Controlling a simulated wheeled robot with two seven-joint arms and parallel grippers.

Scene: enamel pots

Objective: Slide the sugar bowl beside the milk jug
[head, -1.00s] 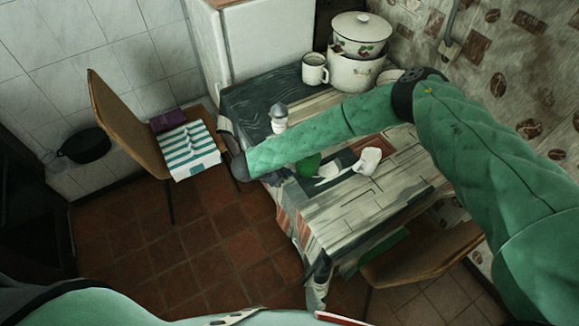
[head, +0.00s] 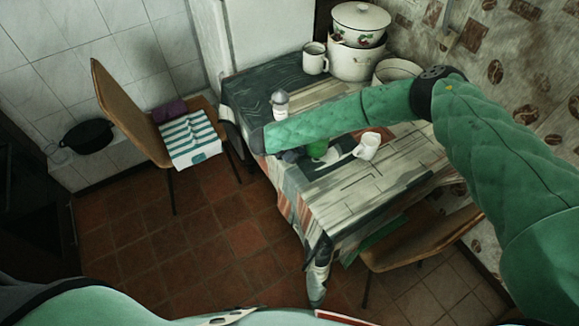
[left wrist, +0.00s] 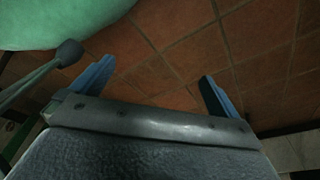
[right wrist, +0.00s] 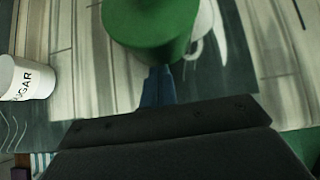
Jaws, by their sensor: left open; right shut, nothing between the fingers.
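A small green round container (head: 317,149) stands on the table; it fills the top middle of the right wrist view (right wrist: 150,25). My right gripper (right wrist: 160,72) is shut and empty, its fingertips at the container's near side, seemingly touching it. In the head view this gripper is partly hidden by my forearm. A white jug (head: 367,146) stands just right of the green container, with a narrow gap or handle between them. A white pot lettered "UGAR" (right wrist: 25,78) stands off to the left in the right wrist view. My left gripper (left wrist: 155,85) is open and empty above the floor.
A grey-lidded white shaker-like pot (head: 280,103) stands behind my forearm. A white mug (head: 315,58), stacked enamel pots (head: 358,55) and a bowl (head: 397,70) stand at the back. The table's front right is clear. A chair with a striped towel (head: 190,140) stands left.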

